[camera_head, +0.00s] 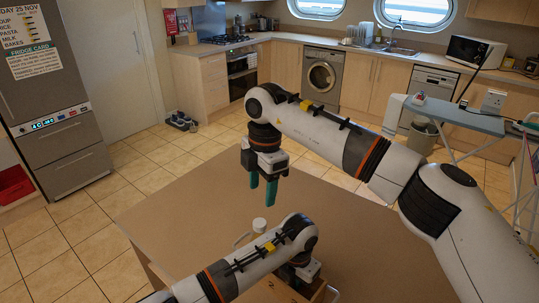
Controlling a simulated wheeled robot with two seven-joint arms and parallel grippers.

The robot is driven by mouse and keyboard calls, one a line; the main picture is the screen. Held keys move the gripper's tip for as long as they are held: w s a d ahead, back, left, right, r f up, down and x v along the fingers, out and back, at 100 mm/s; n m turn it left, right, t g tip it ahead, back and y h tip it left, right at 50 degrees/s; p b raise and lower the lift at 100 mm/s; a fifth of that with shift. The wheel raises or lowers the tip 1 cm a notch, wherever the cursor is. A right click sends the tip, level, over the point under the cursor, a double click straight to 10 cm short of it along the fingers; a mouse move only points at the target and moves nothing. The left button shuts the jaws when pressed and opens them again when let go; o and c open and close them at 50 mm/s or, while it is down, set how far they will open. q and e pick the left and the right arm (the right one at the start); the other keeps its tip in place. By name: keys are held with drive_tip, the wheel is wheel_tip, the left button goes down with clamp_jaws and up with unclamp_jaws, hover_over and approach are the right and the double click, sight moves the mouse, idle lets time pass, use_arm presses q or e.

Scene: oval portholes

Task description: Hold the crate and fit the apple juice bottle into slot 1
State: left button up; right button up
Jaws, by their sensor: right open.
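A white-capped object (259,225) stands on the table just behind my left forearm. It could be the apple juice bottle, but its lower part is hidden and I see no label. A wooden crate (318,295) shows only partly at the bottom edge, beneath my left gripper (304,273). The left fingers are hidden, so I cannot tell whether they grip the crate. Its slots are not visible. My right gripper (262,190) points down with its teal fingers apart and empty, above the table and beyond the white cap.
The brown table (190,212) is clear on its left and far parts. A pale curved thing (241,239) lies beside the white cap, partly hidden. A fridge (50,90) stands at left. An ironing board (450,115) is at right, beyond my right arm.

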use_arm(q)
drive_tip(key=shift+o, duration=1.4)
